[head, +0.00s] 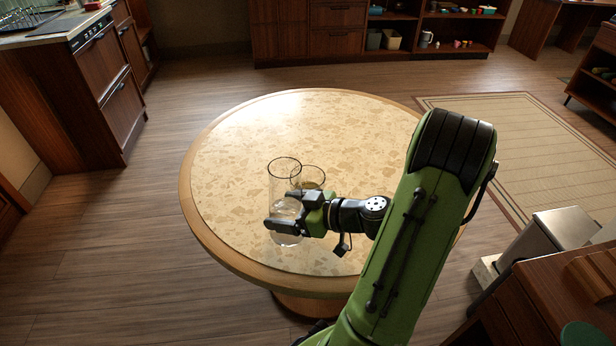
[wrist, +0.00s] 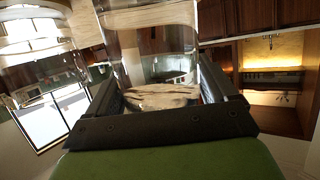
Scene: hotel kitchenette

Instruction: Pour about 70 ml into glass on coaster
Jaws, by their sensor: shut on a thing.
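My gripper (head: 281,211) is shut on a tall clear glass vessel (head: 283,177), with one finger on each side of it. The vessel looks upright, and its open rim is above the fingers. In the wrist view the held vessel (wrist: 150,45) stands between the fingers. A second clear glass (head: 313,176) is just behind and to the right of it in the head view, partly hidden by the vessel and my gripper. A brownish tint shows low in that glass; I cannot tell whether it is a coaster. I cannot make out the liquid level in either.
Both glasses are at the round, pale stone-patterned table (head: 240,150), whose top is otherwise clear. Wooden counters stand at the left, and low shelves (head: 440,35) at the back. A metal bin (head: 562,235) and a wooden cabinet are at the lower right.

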